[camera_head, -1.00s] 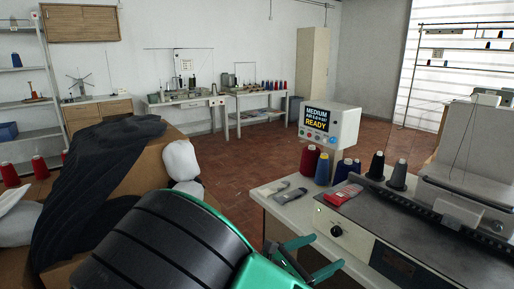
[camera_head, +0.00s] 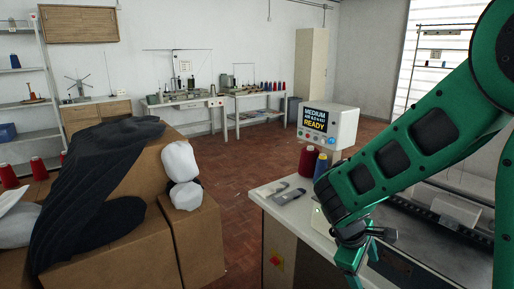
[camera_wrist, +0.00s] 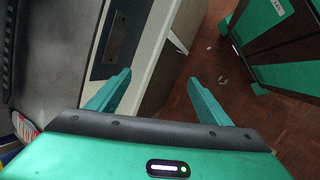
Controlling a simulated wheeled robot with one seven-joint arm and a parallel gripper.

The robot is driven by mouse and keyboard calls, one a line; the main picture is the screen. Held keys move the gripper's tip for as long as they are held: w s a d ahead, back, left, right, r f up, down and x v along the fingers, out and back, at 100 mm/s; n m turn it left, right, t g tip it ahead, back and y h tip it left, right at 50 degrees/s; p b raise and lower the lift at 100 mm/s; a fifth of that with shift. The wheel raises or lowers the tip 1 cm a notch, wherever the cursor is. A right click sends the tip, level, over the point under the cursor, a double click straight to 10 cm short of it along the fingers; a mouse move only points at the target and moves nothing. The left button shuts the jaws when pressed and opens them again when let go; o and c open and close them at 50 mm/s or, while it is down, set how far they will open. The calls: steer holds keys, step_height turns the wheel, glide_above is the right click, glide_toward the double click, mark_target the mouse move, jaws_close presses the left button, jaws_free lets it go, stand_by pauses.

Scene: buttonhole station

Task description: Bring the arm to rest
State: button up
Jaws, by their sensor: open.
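My green arm comes down from the upper right in the head view, bent at the elbow. My gripper (camera_wrist: 158,98) shows in the wrist view with its two green fingers spread wide apart and nothing between them. It points down past the front edge of the machine table toward the brick-red floor. In the head view my gripper is partly visible near the front of the table, and its fingertips are hard to make out there.
The sewing machine table (camera_head: 270,201) stands at the right, with thread cones (camera_head: 308,161), a grey tool (camera_head: 287,196) and a display box (camera_head: 327,125) reading READY. Cardboard boxes (camera_head: 130,245) with dark cloth (camera_head: 95,185) stand at left. Floor (camera_head: 235,160) between is open.

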steer(key=s+d+r+m+t+y, duration=0.1)
steer(key=s+r+m+t+y, duration=0.3)
steer(key=r+m, duration=0.7)
steer(key=s+d+m+g, duration=0.2)
steer(key=s+d, duration=0.3)
steer(key=s, duration=0.3)
steer(key=s+d+f+m+g+y, duration=0.1)
steer(key=s+d+m+g, duration=0.2)
steer(key=s+d, duration=0.3)
steer(key=s, duration=0.3)
steer(key=shift+s+d+g, duration=0.2)
steer(key=shift+d+g, duration=0.05)
steer(key=shift+g, duration=0.05)
steer(key=shift+w+f, duration=0.25)
steer(key=shift+w, duration=0.4)
